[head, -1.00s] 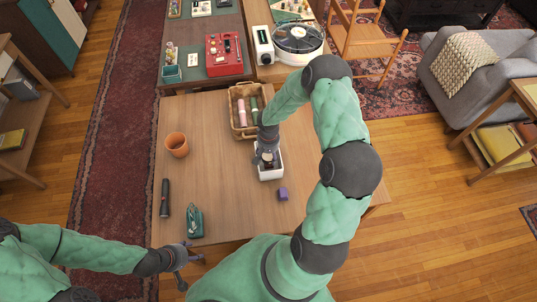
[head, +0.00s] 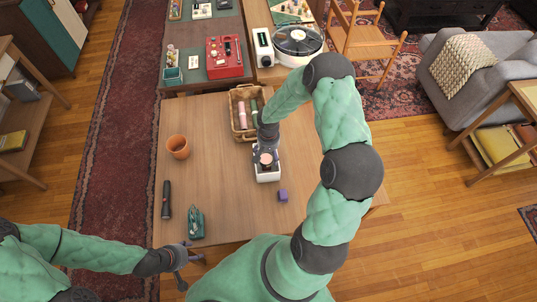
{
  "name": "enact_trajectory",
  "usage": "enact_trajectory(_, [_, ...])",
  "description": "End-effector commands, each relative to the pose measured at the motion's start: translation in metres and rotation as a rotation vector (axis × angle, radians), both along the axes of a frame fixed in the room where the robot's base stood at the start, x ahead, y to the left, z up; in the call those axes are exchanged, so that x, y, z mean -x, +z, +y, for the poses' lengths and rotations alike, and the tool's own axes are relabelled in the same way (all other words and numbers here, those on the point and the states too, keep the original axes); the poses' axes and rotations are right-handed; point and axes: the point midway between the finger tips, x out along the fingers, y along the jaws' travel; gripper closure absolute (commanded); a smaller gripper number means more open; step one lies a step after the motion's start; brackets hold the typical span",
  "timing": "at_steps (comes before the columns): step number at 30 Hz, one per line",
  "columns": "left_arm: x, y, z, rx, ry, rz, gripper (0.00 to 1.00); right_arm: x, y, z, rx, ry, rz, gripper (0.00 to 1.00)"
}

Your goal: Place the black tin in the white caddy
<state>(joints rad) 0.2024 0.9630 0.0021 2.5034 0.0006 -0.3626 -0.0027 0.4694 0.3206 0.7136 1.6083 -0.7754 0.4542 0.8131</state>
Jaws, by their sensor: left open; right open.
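The white caddy (head: 268,177) stands on the wooden table, in front of the wicker basket. My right gripper (head: 266,157) is open and points down over the caddy. A dark round thing with a pinkish-brown top, apparently the black tin (head: 266,160), shows at the caddy's opening between the fingers. The gripper and caddy wall hide its lower part, so I cannot tell whether it rests on the caddy's floor. My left gripper (head: 189,270) is open and empty, low by the table's near left edge.
The table's middle left is clear. A red box (head: 224,56) sits on the table behind.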

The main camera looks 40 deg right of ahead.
Motion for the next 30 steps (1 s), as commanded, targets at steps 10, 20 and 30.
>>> enact_trajectory(10, [0.0,0.012,0.0,0.0,0.0,0.001,0.45,-0.001,0.072,0.0,0.001,0.001,-0.003,0.19])
enact_trajectory(20, [0.0,0.015,0.0,0.0,0.0,0.001,0.45,0.0,0.099,0.0,-0.001,0.001,0.0,0.19])
enact_trajectory(30, [0.0,0.015,0.0,0.0,0.0,0.001,0.45,0.007,0.069,0.056,-0.111,0.089,-0.011,0.19])
